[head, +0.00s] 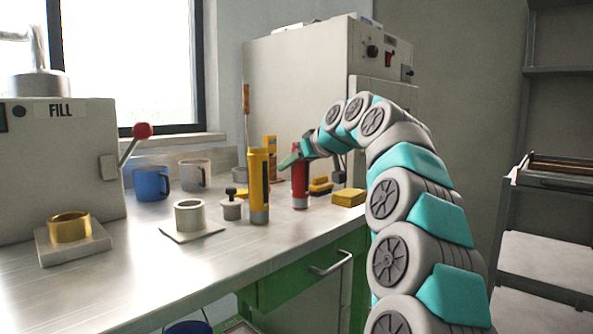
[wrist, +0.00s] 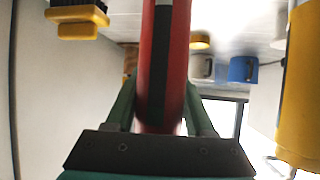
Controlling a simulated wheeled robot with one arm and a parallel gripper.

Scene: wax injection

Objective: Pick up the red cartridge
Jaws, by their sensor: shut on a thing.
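The red cartridge (head: 299,186) stands upright on the steel bench in the head view, with a grey lower end. In the wrist view the red cartridge (wrist: 176,70) runs down the middle between my fingers, with a dark stripe along it. My gripper (head: 291,160) is shut on its upper part; the fingers (wrist: 162,108) show on both sides of it in the wrist view. A yellow cartridge (head: 259,186) stands just left of it, and shows at the right edge of the wrist view (wrist: 302,85). I cannot tell whether the red cartridge's base touches the bench.
A yellow block (head: 348,197) and a brush lie right of the red cartridge. A small grey weight (head: 232,207), a metal cup (head: 189,215), a blue mug (head: 151,183) and a grey mug (head: 195,175) stand to the left. A white cabinet (head: 295,85) rises behind.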

